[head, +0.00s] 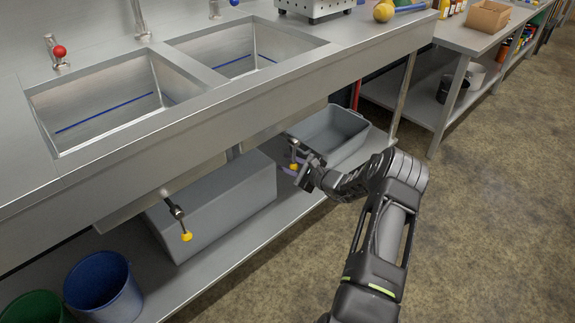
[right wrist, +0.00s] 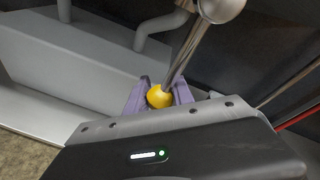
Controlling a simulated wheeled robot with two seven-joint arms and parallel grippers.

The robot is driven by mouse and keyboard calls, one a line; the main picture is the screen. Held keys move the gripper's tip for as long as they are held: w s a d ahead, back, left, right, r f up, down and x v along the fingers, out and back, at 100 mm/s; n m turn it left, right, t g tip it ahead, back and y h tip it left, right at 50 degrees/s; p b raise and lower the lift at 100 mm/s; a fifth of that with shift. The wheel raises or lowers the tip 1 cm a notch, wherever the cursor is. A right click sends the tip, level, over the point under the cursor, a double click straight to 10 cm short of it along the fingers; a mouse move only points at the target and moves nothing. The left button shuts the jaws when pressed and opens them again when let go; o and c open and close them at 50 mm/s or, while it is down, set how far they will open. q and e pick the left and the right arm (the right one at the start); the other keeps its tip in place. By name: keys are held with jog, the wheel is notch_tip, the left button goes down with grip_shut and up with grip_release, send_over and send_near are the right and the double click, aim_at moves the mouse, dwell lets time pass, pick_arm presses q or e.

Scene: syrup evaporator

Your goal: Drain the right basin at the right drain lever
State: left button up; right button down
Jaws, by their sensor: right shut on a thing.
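The right basin (head: 243,53) is a steel sink with a blue line on its inner wall. Under it, the right drain lever, a metal rod with a yellow knob (head: 293,166), is at my right gripper (head: 303,170). In the right wrist view, the purple fingers are shut on the yellow knob (right wrist: 157,97), with the lever's rod (right wrist: 185,58) rising from it to a round metal joint. The left drain lever (head: 178,212), also yellow-knobbed, hangs free under the left basin (head: 105,108). My left gripper is out of view.
A grey open tub (head: 335,128) stands on the lower shelf behind my right gripper, beside a large grey box (head: 215,205). A blue bucket (head: 103,285) and a green bucket (head: 35,308) stand at lower left. The floor at right is clear.

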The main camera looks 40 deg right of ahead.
aim_at(297, 168)
jog(key=c, duration=1.1)
grip_release()
jog(key=shift+r, duration=0.1)
jog(key=p+v, duration=0.1)
jog(key=v, duration=0.6)
jog(key=shift+s+p, duration=0.3)
